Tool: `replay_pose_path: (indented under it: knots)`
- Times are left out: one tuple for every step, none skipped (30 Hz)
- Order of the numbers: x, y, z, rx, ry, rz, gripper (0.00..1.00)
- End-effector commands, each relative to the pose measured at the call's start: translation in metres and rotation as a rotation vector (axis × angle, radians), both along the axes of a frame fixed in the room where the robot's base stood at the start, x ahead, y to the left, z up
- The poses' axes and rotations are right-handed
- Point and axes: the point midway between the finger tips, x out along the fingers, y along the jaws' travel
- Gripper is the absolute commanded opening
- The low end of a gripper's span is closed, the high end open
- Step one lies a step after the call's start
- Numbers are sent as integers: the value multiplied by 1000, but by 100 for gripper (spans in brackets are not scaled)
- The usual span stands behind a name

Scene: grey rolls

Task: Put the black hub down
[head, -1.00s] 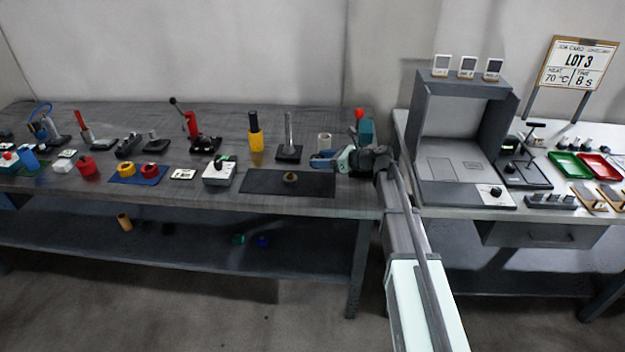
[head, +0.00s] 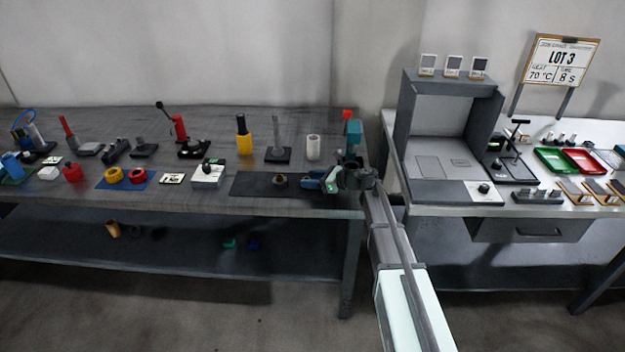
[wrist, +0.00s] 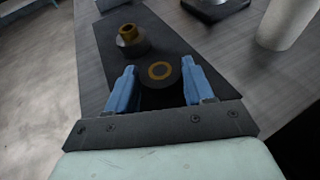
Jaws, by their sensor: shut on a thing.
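The black hub (wrist: 172,82), a dark round part with a brass-coloured ring at its centre, sits between the two blue fingers of my gripper (wrist: 157,88) in the wrist view. The fingers are shut on its sides. In the head view my gripper (head: 318,184) is at the right end of the dark mat (head: 247,186). The hub is hard to make out there. I cannot tell whether its underside touches the mat.
A grey part with a brass collar (wrist: 128,37) stands on the mat beside the held hub, left of it in the wrist view. A pale cylinder (head: 313,147) and a post on a black base (head: 277,153) stand behind. A white scale-like box (head: 208,174) is left of the mat.

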Motion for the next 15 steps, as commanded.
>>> replay_pose_path:
  knots:
    - [0, 0, -1, 1, 0, 0, 3]
    - [0, 0, -2, 1, 0, 0, 3]
    - [0, 0, -2, 0, 0, 0, 54]
    - [0, 0, -2, 0, 0, 0, 57]
    - [0, 0, -2, 0, 0, 0, 60]
    - [0, 0, -2, 0, 0, 0, 64]
    - [0, 0, -2, 0, 0, 0, 66]
    - [0, 0, -2, 0, 0, 0, 69]
    - [0, 0, -2, 0, 0, 0, 73]
    - [0, 0, -2, 0, 0, 0, 76]
    - [0, 0, -2, 0, 0, 0, 78]
    - [0, 0, -2, 0, 0, 0, 78]
    - [0, 0, -2, 0, 0, 0, 78]
    - [0, 0, -2, 0, 0, 0, 78]
    - [0, 0, -2, 0, 0, 0, 78]
